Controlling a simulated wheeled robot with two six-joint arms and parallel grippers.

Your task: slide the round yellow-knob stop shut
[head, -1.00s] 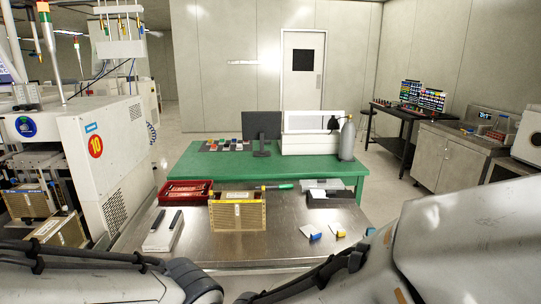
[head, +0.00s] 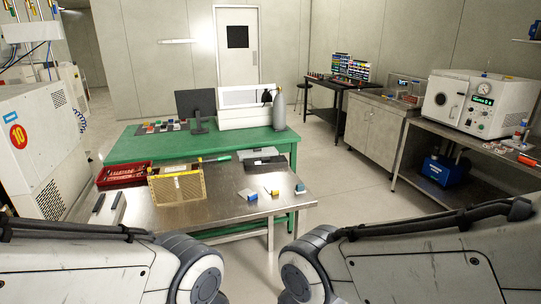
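A brass-coloured slotted magazine (head: 178,187) with a yellow strip along its top stands upright on the steel table (head: 225,212), in the left half of the head view. I cannot make out a round yellow-knob stop on it; any such part is too small to tell. Small pieces lie to its right on the table: one blue and white (head: 248,194), one yellow and white (head: 271,191), one blue (head: 300,188). My two arms cross the bottom of the view, but neither gripper shows.
A red tray (head: 124,175) and dark bars on a white block (head: 109,207) are left of the magazine. A grey tray (head: 262,160) lies behind it. A green table (head: 140,147) with a monitor (head: 196,104) stands beyond. Open floor (head: 345,190) lies right, before an oven bench.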

